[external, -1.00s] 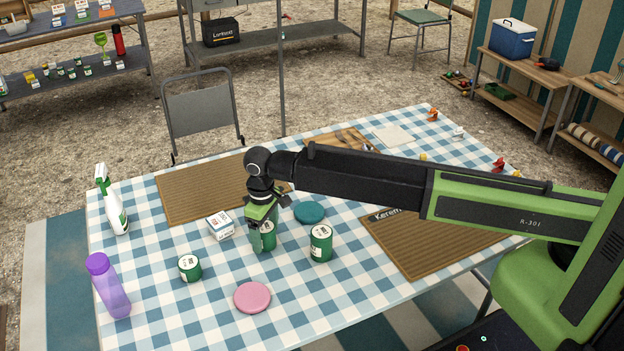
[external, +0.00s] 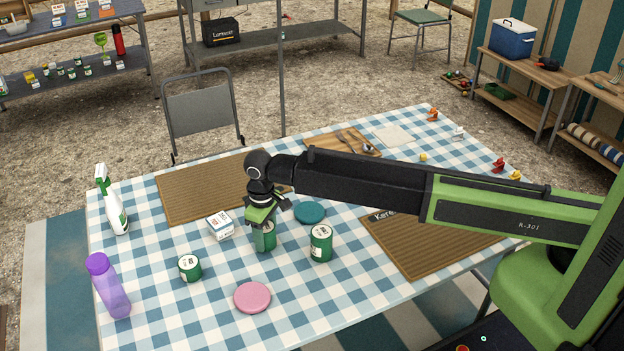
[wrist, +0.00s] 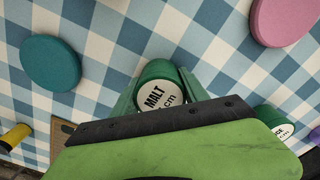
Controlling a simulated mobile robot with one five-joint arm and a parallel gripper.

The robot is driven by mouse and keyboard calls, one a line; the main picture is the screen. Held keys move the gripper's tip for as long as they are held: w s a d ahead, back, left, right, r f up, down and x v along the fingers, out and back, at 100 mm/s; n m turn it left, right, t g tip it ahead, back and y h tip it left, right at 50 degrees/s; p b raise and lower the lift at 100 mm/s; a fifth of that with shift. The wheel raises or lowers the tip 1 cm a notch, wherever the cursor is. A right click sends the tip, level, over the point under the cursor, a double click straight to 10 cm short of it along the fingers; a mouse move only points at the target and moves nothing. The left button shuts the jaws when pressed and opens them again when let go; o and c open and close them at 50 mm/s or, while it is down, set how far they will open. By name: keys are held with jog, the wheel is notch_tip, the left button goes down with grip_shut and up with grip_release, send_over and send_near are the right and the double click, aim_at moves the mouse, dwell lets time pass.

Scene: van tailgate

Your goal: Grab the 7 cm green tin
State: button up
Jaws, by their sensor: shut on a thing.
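My gripper (external: 263,226) points down at the middle green tin (external: 264,241), its fingers on either side of the tin's upper part. In the wrist view the same tin (wrist: 158,72) sits between the fingers, and its white lid label reads "MALT" and "cm"; the number is hidden. The tin stands upright and appears to be on the checked cloth. A similar green tin (external: 321,243) stands to its right, and a shorter green tin (external: 190,268) to its left. I cannot read their sizes.
A white box (external: 220,226) stands close left of the gripper. A teal disc (external: 310,212) lies behind right and a pink disc (external: 252,297) in front. A spray bottle (external: 113,205) and purple bottle (external: 108,285) stand at the left edge. Ribbed brown mats lie on the table.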

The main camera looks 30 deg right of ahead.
jog(key=shift+r, duration=0.1)
notch_tip(320, 180, up, 4)
jog(key=p, duration=0.4)
jog(key=shift+r, duration=0.1)
jog(key=w+d+r+p, duration=0.3)
jog(key=d+r+p, duration=0.3)
jog(key=d, duration=0.5)
jog(key=shift+d+r+p, duration=0.15)
jog(key=shift+r+p, duration=0.15)
jog(key=shift+p, duration=0.15)
